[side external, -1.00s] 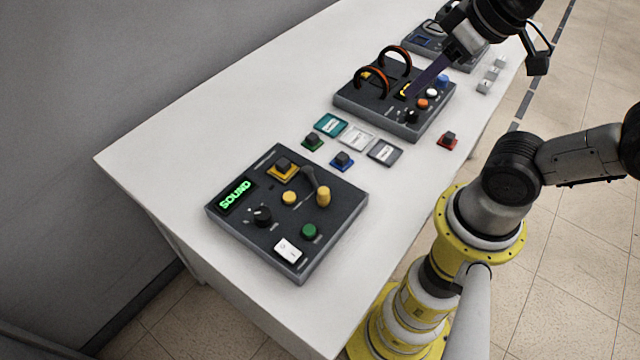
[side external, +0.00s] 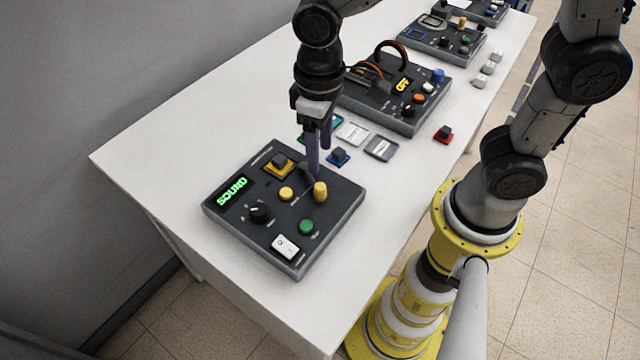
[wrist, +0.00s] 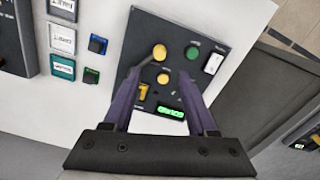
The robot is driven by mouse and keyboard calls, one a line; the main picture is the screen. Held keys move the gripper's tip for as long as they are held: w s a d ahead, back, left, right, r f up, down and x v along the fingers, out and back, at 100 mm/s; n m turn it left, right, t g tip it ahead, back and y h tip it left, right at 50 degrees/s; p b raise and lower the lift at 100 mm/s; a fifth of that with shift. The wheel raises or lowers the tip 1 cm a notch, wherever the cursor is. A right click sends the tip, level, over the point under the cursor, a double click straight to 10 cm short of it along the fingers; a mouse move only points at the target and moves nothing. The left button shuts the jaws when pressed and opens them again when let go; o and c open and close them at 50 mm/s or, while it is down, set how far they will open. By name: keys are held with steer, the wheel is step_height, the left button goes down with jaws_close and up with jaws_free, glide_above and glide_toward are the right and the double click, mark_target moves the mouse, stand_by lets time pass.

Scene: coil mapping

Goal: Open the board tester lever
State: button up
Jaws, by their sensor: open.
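A dark control box (side external: 335,218) with a green display reading SOUND (side external: 232,191) sits at the near end of the table. Its lever has a dark arm and a yellow cylindrical handle (side external: 320,192). The handle also shows in the wrist view (wrist: 160,52). My gripper (side external: 318,157) points down over the box's far edge, near the base of the lever arm. It is open and empty. In the wrist view, its purple fingers (wrist: 160,76) stand apart, with the handle beyond their tips. The fingers partly hide the lever arm in the side view.
The box also carries a yellow button (side external: 286,194), a green button (side external: 306,227), a black knob (side external: 260,213) and a white switch (side external: 285,247). A blue cube piece (side external: 338,156) and cards (side external: 381,148) lie behind it. A second box (side external: 408,110) with cable loops stands farther back.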

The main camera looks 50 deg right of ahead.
mark_target(319, 186)
step_height(319, 186, down, 11)
steer(key=shift+r, duration=0.1)
stand_by(0.4)
jaws_close()
steer(key=shift+w, duration=0.1)
